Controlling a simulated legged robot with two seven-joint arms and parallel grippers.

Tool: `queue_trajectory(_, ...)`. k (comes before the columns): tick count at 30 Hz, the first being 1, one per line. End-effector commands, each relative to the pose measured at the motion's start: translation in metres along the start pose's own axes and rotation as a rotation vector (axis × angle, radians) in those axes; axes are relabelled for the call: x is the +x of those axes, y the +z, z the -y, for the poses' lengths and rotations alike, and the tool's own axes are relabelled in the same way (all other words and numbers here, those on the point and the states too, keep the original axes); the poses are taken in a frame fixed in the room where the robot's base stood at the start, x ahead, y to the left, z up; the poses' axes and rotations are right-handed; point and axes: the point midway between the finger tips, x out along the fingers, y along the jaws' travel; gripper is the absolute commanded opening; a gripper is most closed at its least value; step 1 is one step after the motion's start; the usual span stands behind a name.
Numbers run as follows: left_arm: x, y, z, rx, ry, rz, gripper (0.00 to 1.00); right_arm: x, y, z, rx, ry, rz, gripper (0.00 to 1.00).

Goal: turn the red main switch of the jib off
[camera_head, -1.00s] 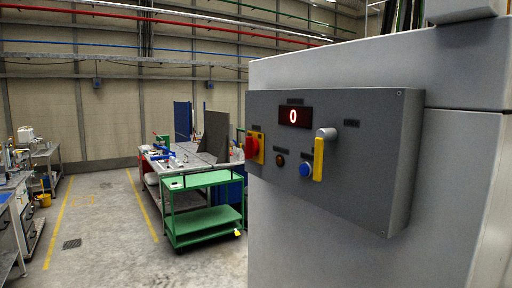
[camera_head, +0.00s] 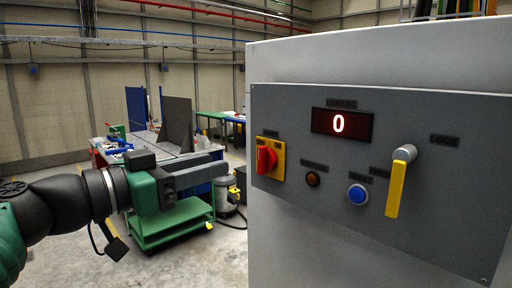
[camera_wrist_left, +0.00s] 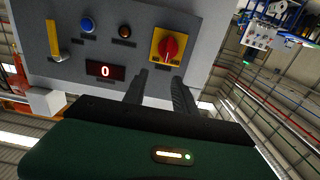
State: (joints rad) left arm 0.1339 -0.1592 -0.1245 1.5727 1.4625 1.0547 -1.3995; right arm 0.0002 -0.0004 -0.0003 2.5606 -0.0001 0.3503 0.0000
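The red main switch (camera_head: 266,158) is a red knob on a yellow plate at the left side of the grey control panel (camera_head: 290,205). In the left wrist view the red knob (camera_wrist_left: 169,46) is ahead of the fingers, slightly right of the gap. My left gripper (camera_head: 220,171) is left of the panel, its fingers pointing toward the switch. In the left wrist view its two dark fingers (camera_wrist_left: 160,78) stand apart with nothing between them, and they do not appear to touch the switch. My right gripper is not in view.
The panel also carries a display reading 0 (camera_head: 342,124), an amber lamp (camera_head: 313,179), a blue button (camera_head: 357,194) and a yellow lever (camera_head: 397,185). A green cart (camera_head: 172,222) and a workbench (camera_head: 150,148) stand behind my left arm. Open floor lies between.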

Motion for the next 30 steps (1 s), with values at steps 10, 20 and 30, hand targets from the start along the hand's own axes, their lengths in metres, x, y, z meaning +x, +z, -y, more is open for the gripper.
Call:
queue_trajectory(10, 0.083, -0.004, 0.009, -0.013, -0.001, 0.0, 0.33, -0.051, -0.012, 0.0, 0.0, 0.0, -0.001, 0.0)
queue_trajectory(20, 0.123, 0.001, 0.004, -0.006, -0.001, 0.001, 0.33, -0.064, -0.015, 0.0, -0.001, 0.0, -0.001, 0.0)
queue_trajectory(30, 0.122, 0.002, 0.006, -0.008, -0.001, 0.0, 0.13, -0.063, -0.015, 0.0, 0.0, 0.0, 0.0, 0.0)
